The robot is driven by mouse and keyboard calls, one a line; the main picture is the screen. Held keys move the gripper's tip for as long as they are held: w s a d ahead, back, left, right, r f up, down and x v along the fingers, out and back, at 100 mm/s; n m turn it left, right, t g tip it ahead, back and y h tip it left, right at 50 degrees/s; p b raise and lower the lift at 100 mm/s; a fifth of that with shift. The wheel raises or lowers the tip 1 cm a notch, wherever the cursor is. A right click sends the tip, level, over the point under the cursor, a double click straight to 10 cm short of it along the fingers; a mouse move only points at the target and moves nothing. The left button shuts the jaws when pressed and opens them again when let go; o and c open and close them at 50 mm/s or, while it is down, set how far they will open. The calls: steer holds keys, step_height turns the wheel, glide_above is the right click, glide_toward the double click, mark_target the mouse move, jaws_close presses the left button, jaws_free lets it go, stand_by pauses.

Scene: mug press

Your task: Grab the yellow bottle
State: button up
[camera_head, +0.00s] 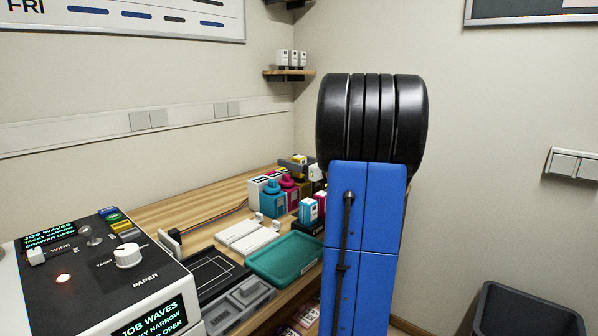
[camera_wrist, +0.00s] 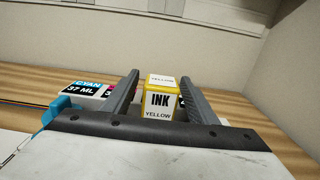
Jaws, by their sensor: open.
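The yellow bottle (camera_wrist: 159,104) stands upright in the wrist view, with a white label reading INK YELLOW and a pale top. My gripper (camera_wrist: 161,80) is open, with one dark finger on each side of the bottle. The bottle appears between the fingers; a gap shows on the left, while the right finger looks very near, and I cannot tell if it touches. In the head view my blue and black arm covers the gripper and much of the shelf's right end.
A cyan-labelled box (camera_wrist: 88,90) lies left of the fingers in the wrist view. A teal tray (camera_head: 286,259) and a control machine (camera_head: 100,265) are nearer.

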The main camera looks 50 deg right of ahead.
steer(key=shift+w, duration=0.65)
steer(key=c, duration=1.2)
steer(key=shift+c, duration=0.2)
steer(key=shift+r, duration=0.15)
